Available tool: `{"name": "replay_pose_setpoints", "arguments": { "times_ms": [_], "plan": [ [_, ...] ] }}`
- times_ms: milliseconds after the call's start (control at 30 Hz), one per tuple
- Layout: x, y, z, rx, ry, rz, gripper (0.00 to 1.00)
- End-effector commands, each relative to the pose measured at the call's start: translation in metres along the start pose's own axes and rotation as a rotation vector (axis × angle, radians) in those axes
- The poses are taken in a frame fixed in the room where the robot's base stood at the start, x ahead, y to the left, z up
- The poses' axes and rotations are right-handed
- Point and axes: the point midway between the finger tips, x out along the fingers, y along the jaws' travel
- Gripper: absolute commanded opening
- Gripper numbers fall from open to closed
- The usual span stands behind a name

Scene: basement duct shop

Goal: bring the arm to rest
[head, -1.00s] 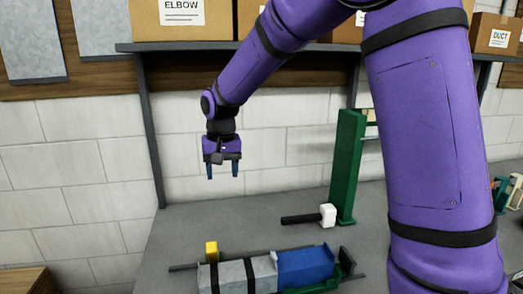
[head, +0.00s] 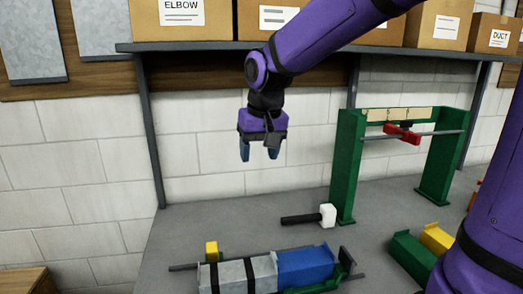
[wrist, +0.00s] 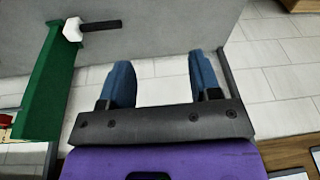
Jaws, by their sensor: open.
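My gripper (head: 260,152) hangs from my purple arm above the back of the grey workbench (head: 190,232), in front of the white block wall. Its two blue fingers point down and stand apart, with nothing between them.
A green frame (head: 345,165) with a bar and red slider stands right of my gripper. A white-headed mallet (head: 327,215) lies beside it. Grey (head: 235,275) and blue (head: 305,265) duct pieces lie in front. A shelf with cardboard boxes (head: 270,18) hangs above.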

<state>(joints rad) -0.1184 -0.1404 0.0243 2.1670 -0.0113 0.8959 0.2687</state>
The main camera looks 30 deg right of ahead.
Motion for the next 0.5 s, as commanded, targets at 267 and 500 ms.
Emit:
{"name": "replay_pose_setpoints", "arguments": {
  "times_ms": [267,500],
  "plan": [
    [-0.0044,0.0033,0.0056,-0.003,0.008,-0.001,0.57],
    [-0.0043,0.0032,0.0055,-0.003,0.007,-0.001,0.57]
  ]
}}
